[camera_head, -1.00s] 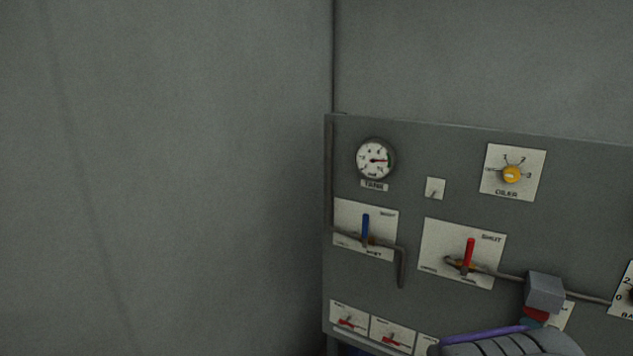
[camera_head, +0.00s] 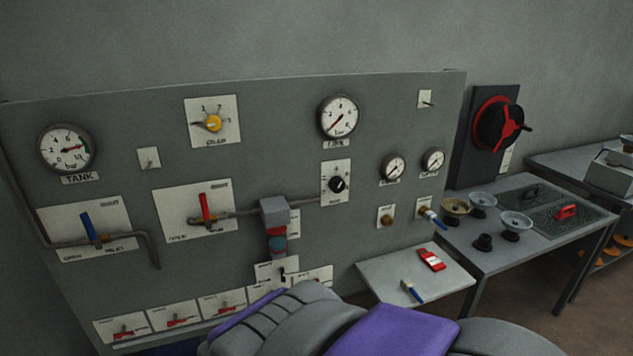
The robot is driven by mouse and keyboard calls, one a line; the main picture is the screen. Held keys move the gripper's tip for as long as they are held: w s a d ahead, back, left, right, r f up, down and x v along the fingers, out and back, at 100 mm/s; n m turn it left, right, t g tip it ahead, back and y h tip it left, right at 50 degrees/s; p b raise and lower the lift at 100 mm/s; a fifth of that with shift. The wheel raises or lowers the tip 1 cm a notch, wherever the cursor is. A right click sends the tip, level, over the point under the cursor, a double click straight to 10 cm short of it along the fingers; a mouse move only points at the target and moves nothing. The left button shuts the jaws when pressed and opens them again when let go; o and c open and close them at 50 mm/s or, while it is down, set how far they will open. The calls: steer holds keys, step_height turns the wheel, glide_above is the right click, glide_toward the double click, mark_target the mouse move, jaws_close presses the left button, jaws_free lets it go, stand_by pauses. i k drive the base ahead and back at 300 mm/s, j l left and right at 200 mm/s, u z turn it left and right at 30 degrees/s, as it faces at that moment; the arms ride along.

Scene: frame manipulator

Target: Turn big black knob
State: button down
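A black rotary knob (camera_head: 338,184) sits on a tall white plate in the middle of the grey panel, below a dial gauge. A much larger black round piece (camera_head: 501,125) with red spokes and a red rim is mounted on a dark upright board to the right of the panel. I cannot tell for certain which of the two is the big black knob. Both show unobstructed, and nothing touches them. Grey and purple parts of my own body fill the bottom middle of the view. My gripper is not visible.
A low shelf (camera_head: 380,272) holds a red item (camera_head: 431,259). A table (camera_head: 462,248) with several bowls stands at right.

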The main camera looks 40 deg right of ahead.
mark_target(336, 184)
steer(key=z, duration=1.45)
